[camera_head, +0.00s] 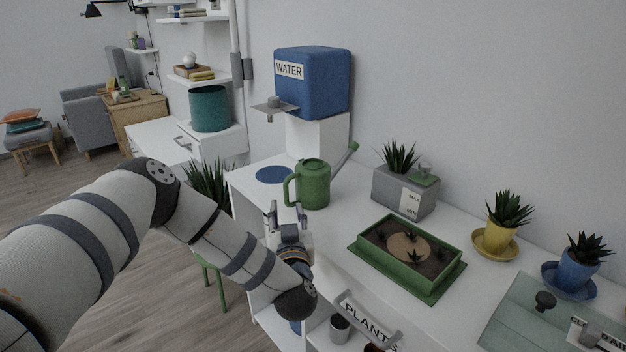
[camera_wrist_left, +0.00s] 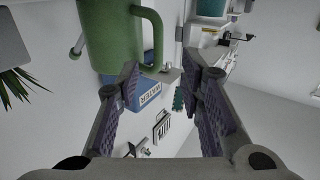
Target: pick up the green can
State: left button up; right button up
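The green can is a watering can (camera_head: 314,185) with a loop handle on its left and a long spout to the right. It stands upright on the white desk near its left end. My left gripper (camera_head: 287,214) is just in front of the can's handle, with its fingers pointing towards it. In the left wrist view, the can's green body (camera_wrist_left: 108,35) and its handle (camera_wrist_left: 157,38) show just beyond the left finger. The left gripper (camera_wrist_left: 162,68) is open and empty, with a wide gap between its fingers. I cannot tell whether a finger touches the handle.
A blue round mat (camera_head: 273,175) lies left of the can, below a blue water dispenser (camera_head: 325,85). A grey planter (camera_head: 402,195) and a green planting tray (camera_head: 372,265) stand to the right. An open shelf with metal cups (camera_head: 339,329) lies under the desktop.

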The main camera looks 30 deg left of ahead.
aim_at(286, 195)
pick_arm(q)
jog(key=x, duration=0.4)
jog(key=f+x, duration=0.1)
jog(key=x, duration=0.1)
jog(key=shift+w+a+b, duration=0.2)
jog(key=shift+w+b, duration=0.1)
jog(key=shift+b, duration=0.1)
jog(key=shift+w+a, duration=0.15)
jog(key=shift+w, duration=0.15)
jog(key=shift+r, duration=0.2)
grip_shut()
